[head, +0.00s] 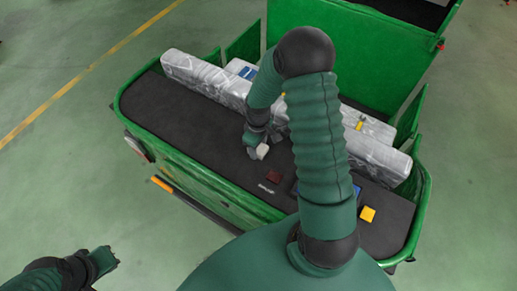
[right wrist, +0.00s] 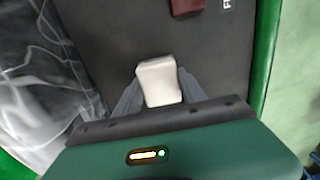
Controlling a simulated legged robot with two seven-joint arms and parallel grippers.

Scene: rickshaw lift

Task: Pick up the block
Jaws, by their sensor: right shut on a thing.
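A white block (head: 262,152) is over the dark bed of the green cart. My right gripper (head: 256,146) is shut on it. In the right wrist view the white block (right wrist: 160,82) stands between the two grey fingers of my right gripper (right wrist: 159,90), with its top sticking out past them. I cannot tell whether the block touches the bed. My left gripper (head: 108,259) is at the lower left, over the floor and apart from the cart. Whether its fingers are open or shut is not clear.
A dark red block (head: 273,176) lies near the white one and shows in the right wrist view (right wrist: 187,6). A yellow block (head: 367,214) lies further right. Grey wrapped packages (head: 195,72) line the far side. The cart's green rim (head: 205,172) surrounds the bed.

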